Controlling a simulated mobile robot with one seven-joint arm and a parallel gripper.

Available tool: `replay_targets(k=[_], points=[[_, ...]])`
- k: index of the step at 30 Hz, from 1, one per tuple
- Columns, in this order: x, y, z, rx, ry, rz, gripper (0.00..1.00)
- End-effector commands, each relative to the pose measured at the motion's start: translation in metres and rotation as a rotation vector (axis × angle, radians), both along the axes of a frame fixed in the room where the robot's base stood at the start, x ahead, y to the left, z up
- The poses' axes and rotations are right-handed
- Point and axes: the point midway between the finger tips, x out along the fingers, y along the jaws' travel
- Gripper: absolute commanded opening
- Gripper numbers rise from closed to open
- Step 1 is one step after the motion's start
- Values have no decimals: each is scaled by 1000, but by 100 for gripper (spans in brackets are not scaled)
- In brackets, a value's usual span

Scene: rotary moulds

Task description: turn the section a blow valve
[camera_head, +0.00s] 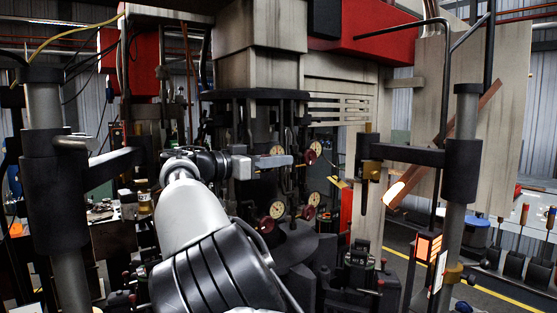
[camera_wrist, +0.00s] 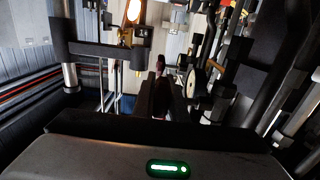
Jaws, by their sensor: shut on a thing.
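My gripper (camera_head: 288,160) reaches right from my arm to the middle of the dark machine, level with the upper gauges. Its fingers are close together. In the wrist view my gripper (camera_wrist: 161,88) points away from the camera, with a small dark reddish part, seemingly the section A blow valve (camera_wrist: 161,62), at its fingertips. The jaws are shut on it. In the head view the fingers and nearby hardware hide most of the valve, and its turned angle cannot be told. No section label is readable.
Round gauges with red backs sit close by, at upper right (camera_head: 315,148) and below (camera_head: 277,209). Dark vertical pipes stand behind the gripper. Posts with side arms stand at left (camera_head: 42,150) and right (camera_head: 462,150). A glowing orange piece (camera_head: 395,193) is at right.

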Motion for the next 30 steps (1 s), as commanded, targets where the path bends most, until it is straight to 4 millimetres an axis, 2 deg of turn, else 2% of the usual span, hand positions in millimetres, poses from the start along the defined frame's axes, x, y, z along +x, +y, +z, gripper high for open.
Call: replay_targets(k=[14, 30], points=[[0, 1, -4, 270, 182, -1, 0], [-4, 6, -27, 625, 420, 0, 0]])
